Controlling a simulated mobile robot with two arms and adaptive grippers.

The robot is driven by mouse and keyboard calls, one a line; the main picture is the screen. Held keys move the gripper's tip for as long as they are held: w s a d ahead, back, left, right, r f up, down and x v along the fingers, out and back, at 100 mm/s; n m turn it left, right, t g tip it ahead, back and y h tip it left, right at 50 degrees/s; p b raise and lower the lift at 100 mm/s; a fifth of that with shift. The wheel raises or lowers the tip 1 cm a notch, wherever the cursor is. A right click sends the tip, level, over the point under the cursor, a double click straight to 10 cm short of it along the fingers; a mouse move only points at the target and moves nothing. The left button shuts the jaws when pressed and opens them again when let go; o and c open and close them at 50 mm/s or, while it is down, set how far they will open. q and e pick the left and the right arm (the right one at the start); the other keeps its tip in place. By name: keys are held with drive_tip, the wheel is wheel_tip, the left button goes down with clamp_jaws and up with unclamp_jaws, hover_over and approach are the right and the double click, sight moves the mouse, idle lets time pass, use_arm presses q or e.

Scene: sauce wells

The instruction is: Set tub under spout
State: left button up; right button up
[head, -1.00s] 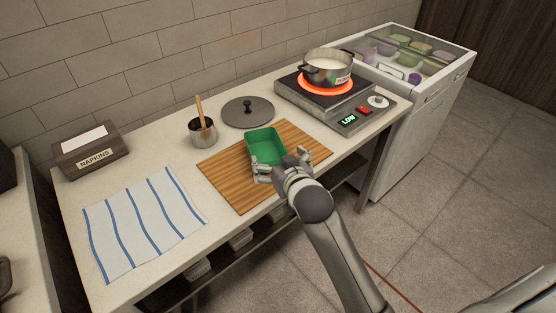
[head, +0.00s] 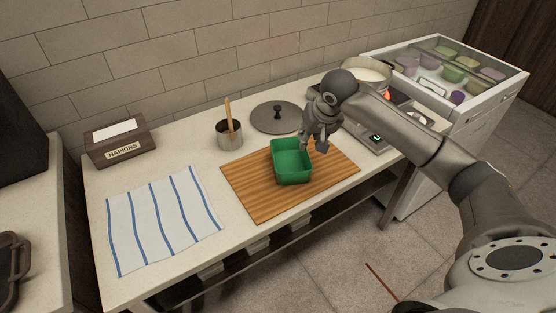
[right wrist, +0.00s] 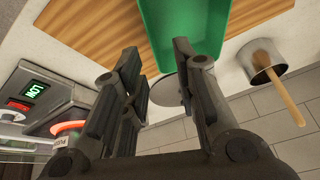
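The green tub (head: 292,172) is empty and upright on the striped wooden cutting board (head: 245,198). My right gripper (head: 316,143) is at the tub's far right corner, pointing down, with its fingers apart. In the right wrist view, the tub (right wrist: 188,22) fills the top middle, partly behind one finger of the open gripper (right wrist: 157,58). I cannot tell whether a finger touches the tub wall. My left gripper is not in view. No spout shows in these frames.
A pot (head: 366,72) stands on the lit burner, partly behind my right arm. A grey lid (head: 268,122) and a metal cup (head: 229,138) with a wooden handle stand behind the board. A striped towel (head: 160,218) and napkin box (head: 121,141) are left.

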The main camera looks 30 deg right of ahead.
drive_tip(key=shift+s+d, duration=0.1)
drive_tip(key=shift+d, duration=0.2)
hover_over(306, 162)
drive_tip(key=f, duration=0.5)
drive_tip(key=shift+s+a, duration=0.1)
drive_tip(key=shift+s, duration=0.2)
drive_tip(key=f, duration=0.3)
drive_tip(key=shift+w+d+f+p, duration=0.3)
drive_tip(key=shift+f+p, duration=0.1)
drive_tip(key=shift+w+f, duration=0.25)
drive_tip(key=shift+f, duration=0.35)
drive_tip(key=shift+c, duration=0.4)
clamp_jaws()
